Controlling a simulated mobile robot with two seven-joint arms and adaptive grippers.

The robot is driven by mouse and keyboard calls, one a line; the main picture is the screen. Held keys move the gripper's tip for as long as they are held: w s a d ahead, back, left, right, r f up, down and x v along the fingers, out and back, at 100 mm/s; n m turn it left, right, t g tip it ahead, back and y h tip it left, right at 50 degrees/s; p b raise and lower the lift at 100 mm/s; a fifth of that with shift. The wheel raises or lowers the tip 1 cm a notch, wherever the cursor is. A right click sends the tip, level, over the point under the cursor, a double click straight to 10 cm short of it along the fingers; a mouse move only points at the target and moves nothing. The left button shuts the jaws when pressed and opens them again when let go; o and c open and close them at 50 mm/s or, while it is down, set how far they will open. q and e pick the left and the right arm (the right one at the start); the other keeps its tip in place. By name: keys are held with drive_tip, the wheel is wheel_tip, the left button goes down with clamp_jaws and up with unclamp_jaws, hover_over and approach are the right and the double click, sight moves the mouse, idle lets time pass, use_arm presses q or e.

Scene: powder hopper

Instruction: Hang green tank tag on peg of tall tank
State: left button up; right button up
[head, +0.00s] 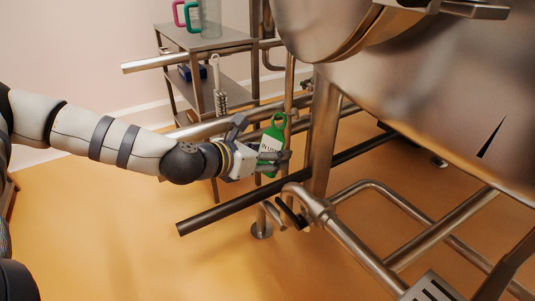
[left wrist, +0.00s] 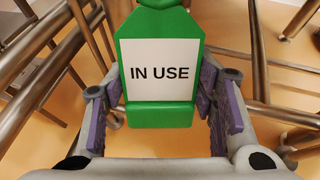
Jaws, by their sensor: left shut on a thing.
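The green tag (head: 272,146) has a white panel reading "IN USE" and a looped top. My left gripper (head: 279,158) is shut on it and holds it upright, among steel pipes below the big vessel. In the left wrist view the tag (left wrist: 160,72) stands between the two purple-padded fingers (left wrist: 160,112), its text facing the camera and its top cut off by the frame edge. A large steel vessel (head: 430,95) fills the upper right; I cannot tell if it is the tall tank. No peg can be made out. My right gripper is not in view.
Steel pipes (head: 355,240) and a vessel leg (head: 323,135) stand close right of the tag. A dark bar (head: 225,208) runs below my gripper. A shelf cart (head: 205,40) with handled jugs and a hanging brush (head: 219,90) stands behind. Front-left floor (head: 110,230) is clear.

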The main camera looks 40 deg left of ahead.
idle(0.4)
use_arm(q)
drive_tip(key=o, duration=1.2)
drive_tip(key=d+v, duration=0.1)
drive_tip(key=v, duration=0.6)
drive_tip(key=s+d+f+m+g+h+p, duration=0.1)
drive_tip(key=s+d+f+m+g+p, duration=0.1)
drive_tip(key=s+d+f+m+g, duration=0.45)
drive_tip(key=s+d+f+m+g+p, duration=0.15)
drive_tip(key=s+d+f+m, duration=0.25)
drive_tip(key=s+f+m, duration=0.6)
drive_tip(key=s+f+m+g+y, duration=0.1)
drive_tip(key=s+m+g, duration=0.1)
drive_tip(key=s+m, duration=0.4)
drive_tip(key=s+a+f+m+g+y+p, duration=0.1)
drive_tip(key=s+f+m+g, duration=0.1)
drive_tip(key=s+m, duration=0.3)
drive_tip(key=s+f+m+g, duration=0.2)
drive_tip(key=s+m, duration=0.4)
drive_tip(key=s, duration=0.5)
drive_tip(key=shift+s+a+m+g+y+p, duration=0.1)
drive_tip(key=shift+a+m+g+y+p, duration=0.25)
drive_tip(key=shift+g, duration=0.35)
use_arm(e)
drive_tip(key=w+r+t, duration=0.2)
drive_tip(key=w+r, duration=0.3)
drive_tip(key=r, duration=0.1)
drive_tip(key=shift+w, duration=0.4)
